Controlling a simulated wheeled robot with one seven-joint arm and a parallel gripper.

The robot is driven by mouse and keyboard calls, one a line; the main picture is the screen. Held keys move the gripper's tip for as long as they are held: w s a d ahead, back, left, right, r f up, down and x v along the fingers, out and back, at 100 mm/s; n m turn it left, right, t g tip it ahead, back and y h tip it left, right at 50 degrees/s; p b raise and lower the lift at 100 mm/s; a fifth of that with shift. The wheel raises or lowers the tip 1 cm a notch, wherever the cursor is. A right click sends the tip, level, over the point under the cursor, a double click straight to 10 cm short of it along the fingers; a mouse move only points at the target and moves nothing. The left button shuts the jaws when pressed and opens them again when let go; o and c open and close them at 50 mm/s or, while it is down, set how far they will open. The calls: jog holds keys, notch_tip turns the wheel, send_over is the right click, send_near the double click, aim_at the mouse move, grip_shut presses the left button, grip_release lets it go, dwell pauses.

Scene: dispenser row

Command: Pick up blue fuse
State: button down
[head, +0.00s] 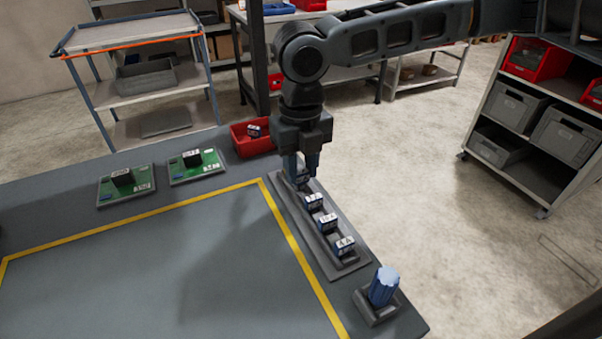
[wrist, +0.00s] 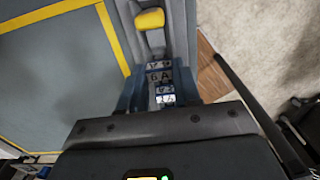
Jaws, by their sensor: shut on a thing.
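In the head view the nearer fuses are a first one (head: 314,201), a middle one (head: 328,222) and a front one (head: 345,245). My gripper (head: 305,176) points down at the far end of the rail, shut on a blue fuse. That fuse is mostly hidden by the fingers. In the wrist view my gripper (wrist: 160,98) has labelled block tops between and just beyond its fingers. I cannot tell whether the held fuse is clear of the rail.
A red bin (head: 250,143) is left of my gripper. Two green boards (head: 126,185) (head: 197,167) with black blocks lie farther left. The yellow-taped area (head: 170,270) is clear.

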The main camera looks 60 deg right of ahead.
jog(key=r, duration=0.1)
jog(key=d+r, duration=0.1)
jog(key=r, duration=0.1)
jog(key=shift+s+d, duration=0.1)
jog(key=shift+d, duration=0.1)
jog(key=s+d+r+b, duration=0.1)
jog(key=s+d+r, duration=0.1)
jog(key=d+r, duration=0.4)
jog(key=d, duration=0.4)
jog(key=shift+r, duration=0.1)
jog(key=shift+r+p, duration=1.1)
jog(key=shift+r, duration=0.05)
dwell(0.3)
jog(key=shift+r+p, duration=1.25)
jog(key=shift+r, duration=0.1)
